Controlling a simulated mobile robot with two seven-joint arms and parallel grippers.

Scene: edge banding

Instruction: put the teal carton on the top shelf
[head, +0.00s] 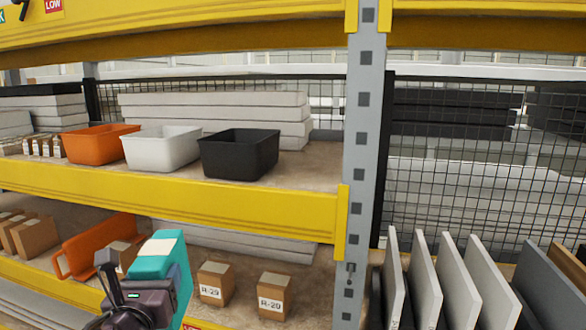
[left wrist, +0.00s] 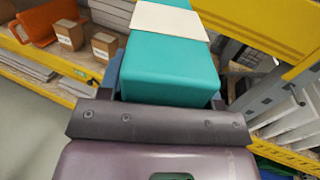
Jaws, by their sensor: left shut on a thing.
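The teal carton (head: 158,258) with a cream band is in my left gripper (head: 130,290), low in the head view in front of the lower shelf. The left wrist view shows the carton (left wrist: 172,65) close up, reaching away from the gripper (left wrist: 160,105), which is shut on it. The fingertips are largely hidden by the carton and the gripper body. The upper shelf in view (head: 170,200) has a yellow front beam and stands above and behind the carton. Another yellow beam (head: 200,22) crosses the top of the picture. My right gripper is not in view.
Orange (head: 98,146), white (head: 160,150) and black (head: 238,155) bins stand on the upper shelf, with free room right of the black one. A grey upright (head: 361,150) stands right; upright panels (head: 450,280) lie beyond.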

